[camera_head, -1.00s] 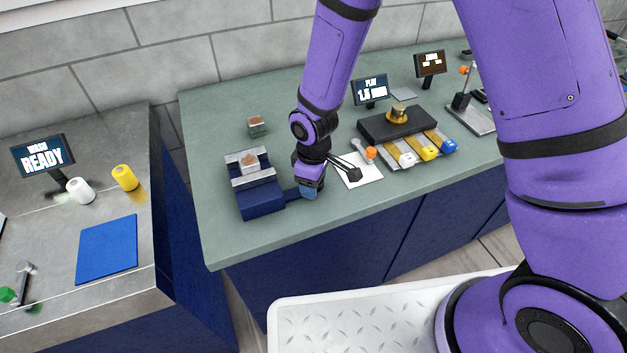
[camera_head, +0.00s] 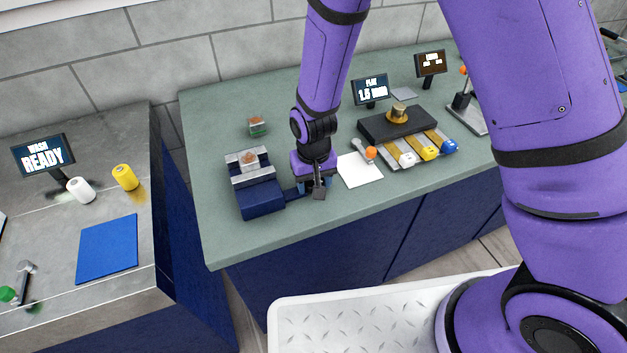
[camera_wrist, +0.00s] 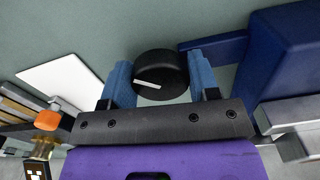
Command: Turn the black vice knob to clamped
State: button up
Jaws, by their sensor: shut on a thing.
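The black vice knob (camera_wrist: 160,76) with a white pointer line sits between the two blue fingers of my gripper (camera_wrist: 161,84) in the wrist view. My gripper is shut on it, one finger on each side. The white line slants slightly down to the right in that view. In the head view my gripper (camera_head: 313,188) points down just right of the blue vice (camera_head: 262,202), and the knob is hidden there. The vice also shows at the right of the wrist view (camera_wrist: 285,45). A small block (camera_head: 249,158) sits between the vice's grey jaws.
A white sheet (camera_head: 360,172) lies right of my gripper, with an orange-tipped tool (camera_head: 369,152) at its edge. A black stand (camera_head: 398,122) with white, yellow and blue tabs is further right. Another small block (camera_head: 257,126) stands behind the vice. The counter's front left is clear.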

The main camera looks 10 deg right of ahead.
jog(key=shift+m, duration=0.9)
jog(key=o, duration=0.9)
notch_tip(320, 180, up, 10)
jog(key=shift+r, duration=0.4)
